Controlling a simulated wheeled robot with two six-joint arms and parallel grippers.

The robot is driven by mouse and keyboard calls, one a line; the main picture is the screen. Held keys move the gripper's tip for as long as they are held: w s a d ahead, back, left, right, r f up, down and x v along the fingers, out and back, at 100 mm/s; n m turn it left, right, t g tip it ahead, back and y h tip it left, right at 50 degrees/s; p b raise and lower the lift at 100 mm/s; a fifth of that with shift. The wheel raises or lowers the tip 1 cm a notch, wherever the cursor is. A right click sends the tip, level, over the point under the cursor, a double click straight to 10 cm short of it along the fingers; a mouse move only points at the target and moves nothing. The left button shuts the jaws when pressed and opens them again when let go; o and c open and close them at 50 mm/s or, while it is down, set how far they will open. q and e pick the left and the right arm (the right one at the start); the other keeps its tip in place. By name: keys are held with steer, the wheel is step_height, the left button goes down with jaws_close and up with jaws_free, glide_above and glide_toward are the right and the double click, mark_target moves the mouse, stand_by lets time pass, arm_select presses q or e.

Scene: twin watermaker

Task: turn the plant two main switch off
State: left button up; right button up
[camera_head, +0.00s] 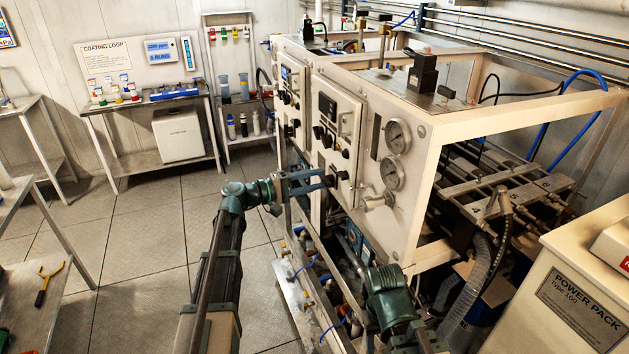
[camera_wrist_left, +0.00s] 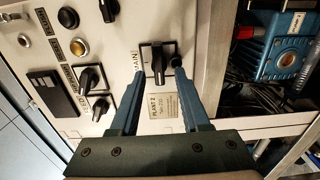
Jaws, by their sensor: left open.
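The plant two main switch (camera_wrist_left: 157,62) is a black rotary knob on a dark square plate. It has a "MAIN" label beside it and a "PLANT 2" nameplate (camera_wrist_left: 163,107) close by. In the left wrist view its handle runs roughly up and down the picture. My left gripper (camera_wrist_left: 157,70) is open, its two blue fingers on either side of the knob; I cannot tell whether they touch it.
Other black knobs (camera_wrist_left: 90,79) and an amber button (camera_wrist_left: 79,47) sit on the same panel. Round gauges (camera_head: 398,136) are to the right. A power pack (camera_head: 585,290) stands at the front right. The tiled floor (camera_head: 130,240) at left is mostly open.

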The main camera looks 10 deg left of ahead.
arm_select(q)
steer(key=v, duration=1.3)
steer(key=shift+s+a, duration=0.25)
steer(key=shift+d, duration=0.1)
steer(key=s+d+f+m+g+y, duration=0.2)
steer(key=s+d+f+g, duration=0.3)
steer(key=d, duration=0.4)
steer(key=s+d+f+m+g+y, duration=0.2)
steer(key=s+d+f, duration=0.1)
steer(key=d+f, duration=0.5)
steer(key=s+d+f+m+g+y, duration=0.1)
steer(key=s+d+f+m+y, duration=0.1)
steer(key=s+y, duration=0.4)
steer(key=s+d+f+m+g+y, duration=0.2)
steer(key=s+f+m+y, duration=0.2)
steer(key=s, duration=0.6)
step_height(320, 180, down, 3)
steer(key=shift+d+r+m+y, duration=0.1)
steer(key=shift+d+m+y, duration=0.25)
steer(key=shift+y, duration=0.85)
steer(key=shift+c, duration=0.3)
